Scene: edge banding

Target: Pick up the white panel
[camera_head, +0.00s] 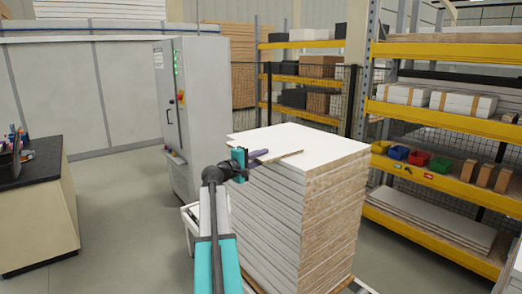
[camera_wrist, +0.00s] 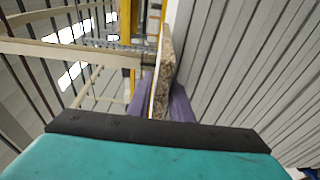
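A tall stack of white panels (camera_head: 325,190) with speckled chipboard edges stands in the middle of the head view. The top white panel (camera_head: 290,137) sits slightly skewed, with its near left edge out over the stack. My gripper (camera_head: 260,154) is at that near edge, with a purple finger above the white face. In the wrist view the panel's chipboard edge (camera_wrist: 163,80) runs between the two purple fingers of my gripper (camera_wrist: 163,101), which appear to press on both faces. The fingertips are partly hidden by the panel and the dark gripper body.
A grey cabinet (camera_head: 200,110) with a green light stands behind the stack at left. Yellow-beamed shelves (camera_head: 440,120) with boxes and coloured bins stand close at right. A dark-topped counter (camera_head: 35,165) is at far left. Floor between counter and cabinet is clear.

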